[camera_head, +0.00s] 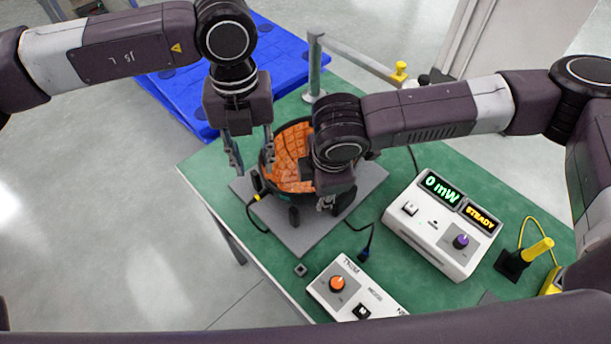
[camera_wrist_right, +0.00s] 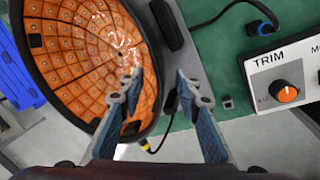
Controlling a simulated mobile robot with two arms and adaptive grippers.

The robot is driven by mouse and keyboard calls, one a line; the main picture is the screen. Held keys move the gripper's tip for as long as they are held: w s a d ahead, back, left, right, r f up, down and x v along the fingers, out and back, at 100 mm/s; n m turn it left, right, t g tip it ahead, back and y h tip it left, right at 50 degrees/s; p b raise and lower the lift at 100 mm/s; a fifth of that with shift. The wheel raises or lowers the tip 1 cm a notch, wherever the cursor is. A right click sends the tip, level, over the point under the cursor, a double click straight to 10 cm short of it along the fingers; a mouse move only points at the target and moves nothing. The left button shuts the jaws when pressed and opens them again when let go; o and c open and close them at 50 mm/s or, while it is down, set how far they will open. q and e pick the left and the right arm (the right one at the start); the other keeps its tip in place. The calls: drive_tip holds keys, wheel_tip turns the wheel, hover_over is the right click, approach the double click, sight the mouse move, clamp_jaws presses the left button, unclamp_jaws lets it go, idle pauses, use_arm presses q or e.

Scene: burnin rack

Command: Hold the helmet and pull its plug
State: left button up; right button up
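The helmet (camera_head: 291,172), a dark bowl lined with orange tiles, sits open side up on a grey plate (camera_head: 297,237). It fills the left of the right wrist view (camera_wrist_right: 85,50). A yellow-collared plug (camera_head: 256,196) with a black cable is at its front left; the yellow part also shows in the right wrist view (camera_wrist_right: 146,145). My left gripper (camera_head: 251,160) is open at the helmet's left rim, one finger outside and one near the inside. My right gripper (camera_wrist_right: 160,85) is open over the front right rim; contact cannot be told.
A loose cable with a blue-tipped connector (camera_head: 364,254) lies right of the plate. A TRIM box (camera_head: 352,290), a meter reading 0 mW and STEADY (camera_head: 441,225), and a yellow-handled tool (camera_head: 537,249) stand on the green table (camera_head: 205,165).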

drive_tip(key=x, duration=0.5)
drive_tip(key=shift+r, duration=0.1)
clamp_jaws()
drive_tip(key=shift+s+d, duration=0.1)
drive_tip(key=shift+s, duration=0.05)
idle(1.1)
